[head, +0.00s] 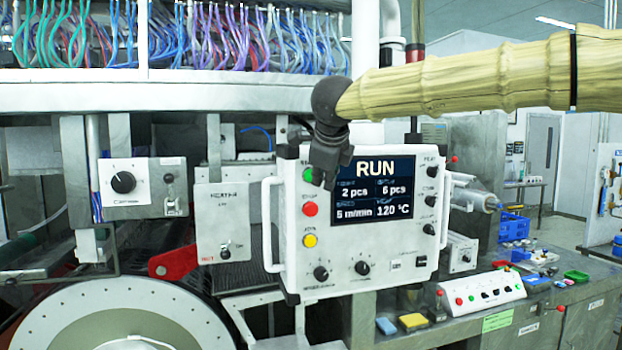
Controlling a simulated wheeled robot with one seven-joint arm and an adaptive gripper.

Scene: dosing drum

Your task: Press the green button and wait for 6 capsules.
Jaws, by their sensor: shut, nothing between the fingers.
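The white control panel (385,250) stands in the middle, with a dark screen (378,205). The screen reads RUN, "2 pcs" on the left, "6 pcs" on the right, and below them 5 m/min and 120 °C. The green button (307,174) is at the panel's upper left, above a red button (310,209) and a yellow button (310,241). My gripper (323,182) is shut and empty, pointing down just right of the green button and covering the screen's left edge. I cannot tell whether it touches the button or panel. No capsules can be made out.
My arm crosses in from the upper right. White handles (268,235) flank the panel. A large round white drum face (125,320) is at the lower left. On the right, a bench holds a small button box (482,296), a yellow block (413,321) and blue bins (513,227).

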